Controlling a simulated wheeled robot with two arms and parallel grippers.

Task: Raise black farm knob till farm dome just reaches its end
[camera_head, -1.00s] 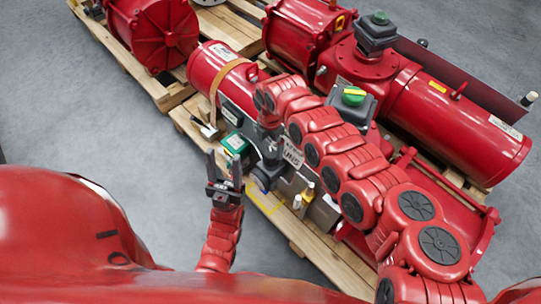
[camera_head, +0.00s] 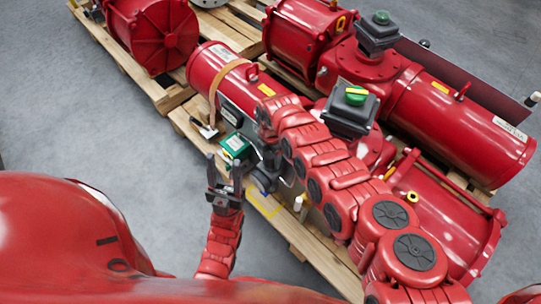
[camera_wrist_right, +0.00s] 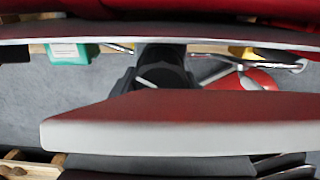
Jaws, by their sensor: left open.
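A green dome with a yellow stripe (camera_head: 356,96) sits on a black box on the near red actuator. A second green dome (camera_head: 381,17) tops a black box on the far actuator. A dark rounded part (camera_wrist_right: 160,68) shows between two pale-edged bars in the right wrist view; I cannot tell whether it is the knob. My left gripper (camera_head: 225,172) is open and empty, fingers up, left of the pallet edge.
Red actuator cylinders (camera_head: 455,115) lie on wooden pallets (camera_head: 185,115). The grey floor (camera_head: 60,95) at left is clear.

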